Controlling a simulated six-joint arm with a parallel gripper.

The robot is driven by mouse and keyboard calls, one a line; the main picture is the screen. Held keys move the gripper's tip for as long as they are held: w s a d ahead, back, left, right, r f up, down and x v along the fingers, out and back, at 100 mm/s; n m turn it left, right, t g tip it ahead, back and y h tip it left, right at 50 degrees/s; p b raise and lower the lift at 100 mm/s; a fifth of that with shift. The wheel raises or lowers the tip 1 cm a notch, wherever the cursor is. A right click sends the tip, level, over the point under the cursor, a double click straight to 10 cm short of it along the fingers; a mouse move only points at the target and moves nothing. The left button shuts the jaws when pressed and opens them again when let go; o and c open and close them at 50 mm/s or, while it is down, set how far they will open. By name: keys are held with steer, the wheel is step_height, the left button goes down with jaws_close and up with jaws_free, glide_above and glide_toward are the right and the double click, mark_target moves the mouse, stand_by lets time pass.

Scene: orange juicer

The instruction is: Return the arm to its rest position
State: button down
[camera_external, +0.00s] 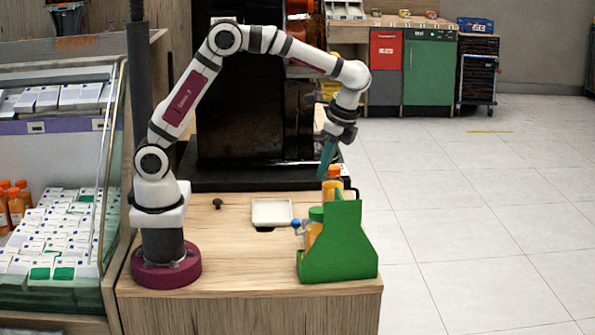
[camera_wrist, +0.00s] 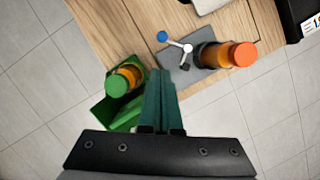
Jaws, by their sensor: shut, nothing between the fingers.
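My gripper (camera_external: 327,158) is shut and empty, pointing down in the air above the right side of the wooden counter. In the wrist view its green fingers (camera_wrist: 160,85) are pressed together. Below it is a green carrier (camera_external: 340,262) at the counter's right edge. A green-capped bottle of orange juice (camera_external: 313,232) stands in the carrier, partly hidden by its wall. An orange-capped bottle (camera_external: 333,185) stands behind the carrier. In the wrist view the green-capped bottle (camera_wrist: 124,80) is left of the fingers and the orange-capped bottle (camera_wrist: 228,55) is right of them.
A blue-knobbed lever (camera_wrist: 172,42) stands beside the orange-capped bottle. A white tray (camera_external: 272,213) lies mid-counter. A large dark machine (camera_external: 240,110) rises behind the counter, and a glass display case (camera_external: 60,170) stands at left. The front middle of the counter is clear.

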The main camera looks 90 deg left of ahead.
steer(key=shift+w+d+r, duration=0.1)
steer(key=shift+w+r, duration=0.05)
steer(key=shift+r, duration=0.45)
steer(key=s+d+n+t, duration=0.1)
steer(key=s+t, duration=0.2)
steer(key=s, duration=2.1)
steer(key=shift+s+d+f, duration=0.2)
steer(key=shift+s+d, duration=0.15)
steer(key=shift+s, duration=0.05)
